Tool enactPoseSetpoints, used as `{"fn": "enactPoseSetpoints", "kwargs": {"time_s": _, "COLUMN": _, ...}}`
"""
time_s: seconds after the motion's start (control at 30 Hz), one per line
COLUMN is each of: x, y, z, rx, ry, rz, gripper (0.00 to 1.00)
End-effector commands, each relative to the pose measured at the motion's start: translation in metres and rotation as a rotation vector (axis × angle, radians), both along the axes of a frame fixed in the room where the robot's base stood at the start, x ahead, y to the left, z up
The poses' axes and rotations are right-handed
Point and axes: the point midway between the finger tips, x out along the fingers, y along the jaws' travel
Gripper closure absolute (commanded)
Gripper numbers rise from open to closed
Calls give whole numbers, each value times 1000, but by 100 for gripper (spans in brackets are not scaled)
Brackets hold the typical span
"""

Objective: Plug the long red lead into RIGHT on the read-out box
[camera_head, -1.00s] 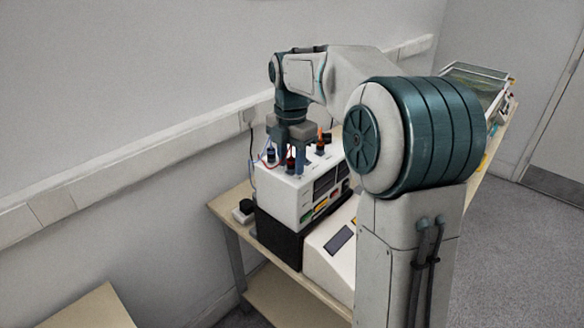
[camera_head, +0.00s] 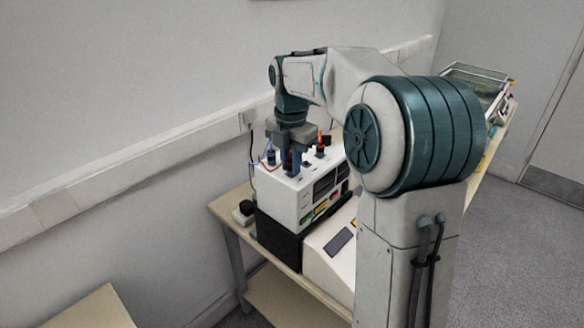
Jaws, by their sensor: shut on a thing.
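The white read-out box (camera_head: 285,198) stands on a black unit on the bench, with plugs on its top and coloured parts on its front. My gripper (camera_head: 291,167) points down over the left part of the box's top, its fingertips close to that surface. It is shut on a dark plug, mostly hidden between the fingers; I cannot tell which lead it belongs to. A thin red lead (camera_head: 264,158) and bluish wire show at the left of the top. An orange plug (camera_head: 320,137) stands upright farther back. The RIGHT label is too small to read.
A black unit (camera_head: 279,240) lies under the box. A white instrument with a dark display (camera_head: 338,241) stands to its right on the bench. A glass-topped tray (camera_head: 475,85) is at the far end. The wall and its trunking (camera_head: 130,167) run close behind.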

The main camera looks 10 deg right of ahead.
Motion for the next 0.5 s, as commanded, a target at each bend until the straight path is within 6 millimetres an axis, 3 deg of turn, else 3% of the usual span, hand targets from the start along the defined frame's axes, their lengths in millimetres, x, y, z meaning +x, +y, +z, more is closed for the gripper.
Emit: {"fn": "enactPoseSetpoints", "kwargs": {"time_s": 0.5, "x": 1, "y": 0, "z": 1, "rx": 0, "ry": -1, "rz": 233, "gripper": 100}}
